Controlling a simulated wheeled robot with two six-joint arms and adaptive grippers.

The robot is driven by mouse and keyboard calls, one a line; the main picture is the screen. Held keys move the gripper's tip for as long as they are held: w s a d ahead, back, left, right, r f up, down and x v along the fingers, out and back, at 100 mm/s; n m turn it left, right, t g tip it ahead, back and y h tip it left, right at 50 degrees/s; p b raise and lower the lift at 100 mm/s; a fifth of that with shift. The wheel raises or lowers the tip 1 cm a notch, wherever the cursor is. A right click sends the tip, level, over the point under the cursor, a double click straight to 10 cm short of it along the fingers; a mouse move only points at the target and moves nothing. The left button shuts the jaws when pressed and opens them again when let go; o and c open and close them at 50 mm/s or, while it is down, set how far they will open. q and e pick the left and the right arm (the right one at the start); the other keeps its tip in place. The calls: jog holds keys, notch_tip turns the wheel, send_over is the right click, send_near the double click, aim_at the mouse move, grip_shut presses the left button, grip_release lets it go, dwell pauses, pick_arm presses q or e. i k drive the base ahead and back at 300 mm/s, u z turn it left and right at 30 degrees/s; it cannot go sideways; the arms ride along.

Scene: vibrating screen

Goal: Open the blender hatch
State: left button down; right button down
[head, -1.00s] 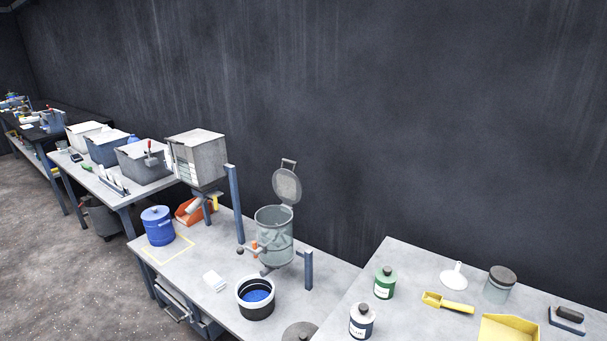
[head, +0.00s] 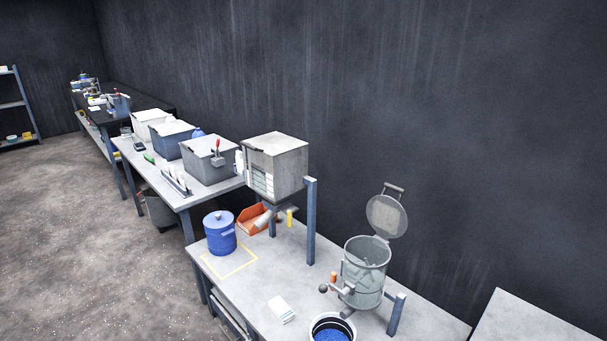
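A grey-green cylindrical drum (head: 366,272), which looks like the blender, is held on a short post at the right of the bench. Its round lid (head: 387,215) with a handle on top stands raised upright behind the open rim. A small lever with a dark knob (head: 323,288) and an orange part (head: 334,277) sit at its lower left side. Neither of my grippers is in view.
A black-and-white bucket with blue contents (head: 333,329) stands below the drum, cut by the bottom edge. A grey box (head: 275,165) on a post, an orange bin (head: 258,219) and a blue canister (head: 220,233) stand left. Open floor (head: 100,240) lies left of the benches.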

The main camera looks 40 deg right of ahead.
aim_at(385, 214)
jog(key=u, duration=0.2)
jog(key=i, duration=1.35)
jog(key=z, duration=0.5)
jog(key=i, duration=0.8)
jog(key=z, duration=0.75)
